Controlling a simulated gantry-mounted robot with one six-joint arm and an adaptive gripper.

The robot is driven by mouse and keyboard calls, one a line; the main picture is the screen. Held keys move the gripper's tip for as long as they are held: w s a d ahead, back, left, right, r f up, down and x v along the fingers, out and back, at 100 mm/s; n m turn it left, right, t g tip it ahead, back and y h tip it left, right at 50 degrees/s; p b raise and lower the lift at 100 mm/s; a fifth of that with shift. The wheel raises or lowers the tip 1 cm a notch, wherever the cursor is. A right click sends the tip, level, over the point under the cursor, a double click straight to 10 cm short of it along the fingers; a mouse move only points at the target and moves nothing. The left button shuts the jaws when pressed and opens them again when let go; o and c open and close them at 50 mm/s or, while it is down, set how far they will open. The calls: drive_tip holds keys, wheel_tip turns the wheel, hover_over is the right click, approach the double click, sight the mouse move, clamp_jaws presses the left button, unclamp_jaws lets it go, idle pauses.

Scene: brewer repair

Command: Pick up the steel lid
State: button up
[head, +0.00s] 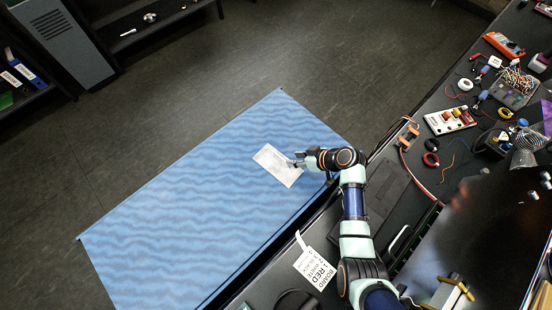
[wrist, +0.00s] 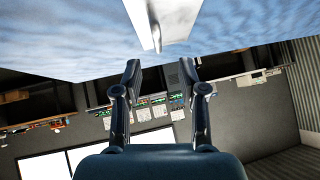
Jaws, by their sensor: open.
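The steel lid (head: 272,157) is a pale, thin rectangular plate lying on the blue cloth (head: 190,200) in the head view. In the wrist view the lid (wrist: 175,18) is at the top, with a narrow lip or handle at its near end. My gripper (head: 293,163) is at the right part of the lid in the head view, and partly covers it. In the wrist view my gripper (wrist: 160,72) has its two fingers spread, with nothing between them. The lid's near end is beyond the fingertips there, and a gap shows between them.
A dark workbench (head: 440,190) on the right holds meters, wires and boards. A white label (head: 315,268) reading "BOARD" and "RED" lies near its edge. A dark shelf with binders (head: 28,72) stands at the far left. The cloth left of the lid is clear.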

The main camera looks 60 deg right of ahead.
sight(278, 163)
drive_tip(key=b+x, duration=0.1)
drive_tip(key=x, duration=0.1)
drive_tip(key=shift+w+d+f+b, duration=0.15)
drive_tip(key=shift+f+b, duration=0.15)
drive_tip(key=shift+b, duration=0.05)
drive_tip(key=shift+w+r, duration=0.1)
drive_tip(key=b+x, duration=0.4)
drive_tip(key=shift+w+d+f, duration=0.1)
drive_tip(key=shift+f, duration=0.3)
drive_tip(key=shift+w+f, duration=0.1)
drive_tip(key=shift+w, duration=0.15)
clamp_jaws()
